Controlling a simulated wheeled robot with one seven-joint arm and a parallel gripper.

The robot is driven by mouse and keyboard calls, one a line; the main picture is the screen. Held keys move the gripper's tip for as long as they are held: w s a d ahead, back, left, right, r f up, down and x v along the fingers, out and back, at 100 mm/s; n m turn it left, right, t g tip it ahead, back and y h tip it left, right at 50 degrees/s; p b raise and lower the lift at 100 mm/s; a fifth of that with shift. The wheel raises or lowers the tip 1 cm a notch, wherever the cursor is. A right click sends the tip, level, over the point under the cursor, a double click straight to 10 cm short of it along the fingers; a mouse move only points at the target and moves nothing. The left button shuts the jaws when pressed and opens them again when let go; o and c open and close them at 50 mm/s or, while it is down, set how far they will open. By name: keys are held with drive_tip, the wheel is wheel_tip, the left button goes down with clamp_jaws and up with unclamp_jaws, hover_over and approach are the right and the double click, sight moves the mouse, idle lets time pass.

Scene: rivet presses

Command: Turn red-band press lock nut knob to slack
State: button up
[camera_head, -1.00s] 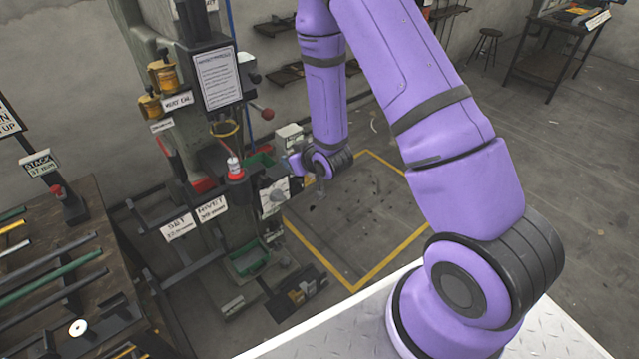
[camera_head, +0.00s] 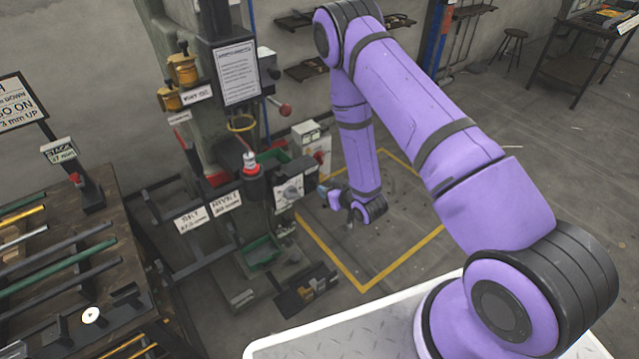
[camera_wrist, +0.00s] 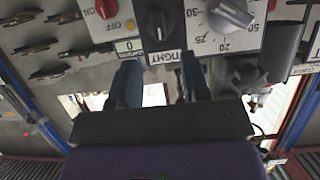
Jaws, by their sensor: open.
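The press (camera_head: 215,130) stands left of my arm in the head view, with a patch of red low on its body. In the wrist view a dark knob (camera_wrist: 157,24) sits on a panel (camera_wrist: 184,12), pointing roughly up and down the picture, above a label that reads TIGHT (camera_wrist: 165,57). I take it for the lock nut knob. My gripper (camera_wrist: 160,78) is open and empty, with its two blue-grey fingers short of the knob in the picture and apart from it. In the head view my gripper (camera_head: 324,190) is small, just right of the dial box (camera_head: 289,192).
A grey numbered dial (camera_wrist: 230,14) and a red ON knob (camera_wrist: 106,9) flank the dark knob. A black lever-like part (camera_wrist: 245,76) lies right of my fingers. A rack table (camera_head: 60,270) stands at left. Floor inside the yellow outline (camera_head: 400,262) is clear.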

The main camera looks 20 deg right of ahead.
sight(317, 183)
drive_tip(key=x, duration=0.6)
clamp_jaws()
